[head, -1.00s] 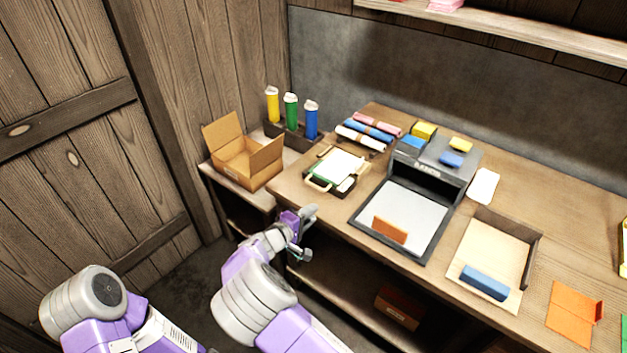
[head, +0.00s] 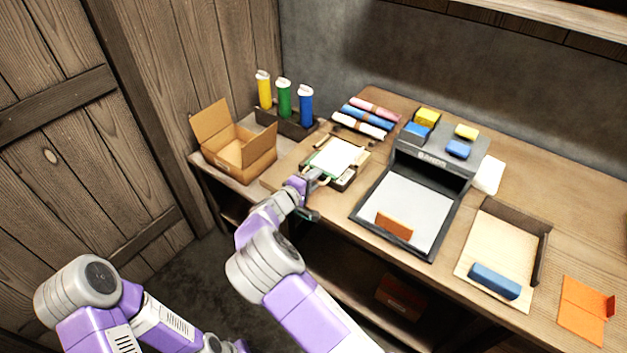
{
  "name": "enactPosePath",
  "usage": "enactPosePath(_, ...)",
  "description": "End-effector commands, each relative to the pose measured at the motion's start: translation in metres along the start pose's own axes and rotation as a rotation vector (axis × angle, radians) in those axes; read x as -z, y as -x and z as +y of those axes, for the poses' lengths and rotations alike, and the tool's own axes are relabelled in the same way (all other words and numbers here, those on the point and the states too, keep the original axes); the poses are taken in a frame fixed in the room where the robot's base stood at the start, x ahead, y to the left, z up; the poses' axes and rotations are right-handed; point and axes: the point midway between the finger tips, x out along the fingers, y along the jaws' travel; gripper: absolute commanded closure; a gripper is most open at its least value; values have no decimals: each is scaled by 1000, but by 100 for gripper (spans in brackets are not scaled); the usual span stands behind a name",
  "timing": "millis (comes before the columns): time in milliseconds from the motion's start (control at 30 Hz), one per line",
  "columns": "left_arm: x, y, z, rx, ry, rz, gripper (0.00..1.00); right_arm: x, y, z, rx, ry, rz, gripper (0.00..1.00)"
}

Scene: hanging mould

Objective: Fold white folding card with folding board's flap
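Green pieces show at the board's edges. My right gripper (head: 317,194) is at the board's near left corner, by the bench's front edge. Its fingers look spread, one close to the board and the other lower, with nothing seen between them. The gripper partly hides the board's near side and the handle there, so I cannot tell whether they touch. My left arm is low at the left; its gripper is not seen.
An open cardboard box (head: 238,148) and yellow, green and blue bottles stand left of the board. Rolls (head: 360,122) lie behind it. A black-framed press (head: 430,163) with an orange block (head: 394,226) stands right. A wooden tray (head: 543,250) holds a blue block.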

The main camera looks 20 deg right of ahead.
Motion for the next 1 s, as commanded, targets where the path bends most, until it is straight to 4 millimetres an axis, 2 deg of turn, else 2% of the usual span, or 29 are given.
enactPosePath(167, 0, 0, 0, 0, 0, 0, 57, 0, 0, 0, 0, 0, 0, 70)
enactPosePath(367, 0, 0, 0, 0, 0, 0, 57, 0, 0, 0, 0, 0, 0, 100)
enactPosePath(767, 0, 2, 1, 0, 0, 0, 57, 0, 0, 1, 6, 0, -1, 100)
enactPosePath(1000, -1, 18, 7, 0, 0, 0, 57, -3, 1, 14, 76, -5, -6, 100)
